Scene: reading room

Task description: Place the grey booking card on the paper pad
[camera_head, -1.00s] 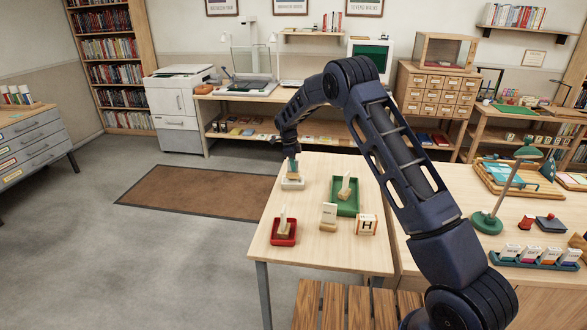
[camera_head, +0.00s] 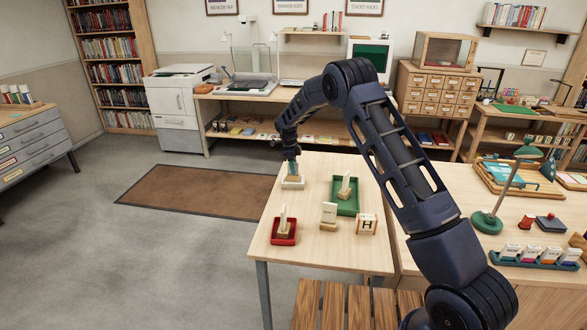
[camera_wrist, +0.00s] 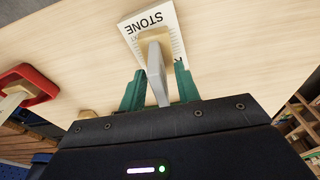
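The grey booking card (camera_wrist: 155,72) stands upright in a small wooden block (camera_wrist: 153,40). The block rests on a white, flat pad lettered STONE (camera_wrist: 144,22), which looks like the paper pad. In the head view this white pad (camera_head: 292,184) lies at the table's far left corner. My gripper (camera_wrist: 160,78) is open, with its green fingers on either side of the card and gaps showing between them and the card. In the head view my gripper (camera_head: 292,163) points down over the pad and hides most of the card.
A red tray (camera_head: 284,239) and a green tray (camera_head: 347,208) each hold a card in a wooden block. Another card (camera_head: 328,212) and a block marked H (camera_head: 366,224) stand near the table's (camera_head: 320,257) middle. A green lamp (camera_head: 489,222) stands to the right.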

